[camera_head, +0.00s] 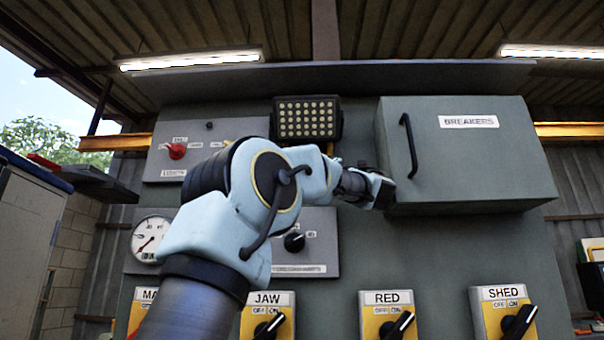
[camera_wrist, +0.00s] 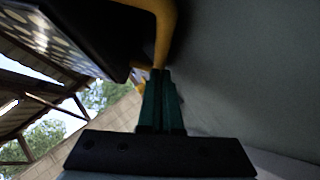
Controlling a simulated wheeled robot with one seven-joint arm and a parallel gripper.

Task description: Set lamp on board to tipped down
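The lamp on the board (camera_head: 307,118) is a dark rectangular floodlight with rows of pale bulbs, facing outward. In the wrist view the lamp (camera_wrist: 50,35) fills the upper left, with its yellow bracket (camera_wrist: 165,30) beside it. My gripper (camera_wrist: 158,72) has its two dark green fingers together, with their tips at the lower end of the bracket. I cannot tell whether they touch it, and nothing shows held between them. In the head view my wrist end is below and right of the lamp, by the breaker box's left edge; the fingertips are not clear there.
The grey BREAKERS box (camera_head: 470,155) with a black handle juts out right of the lamp, close to my wrist. A panel with a red switch (camera_head: 176,151) and a gauge (camera_head: 150,238) are on the left. Yellow switches, including JAW (camera_head: 268,318), line the bottom.

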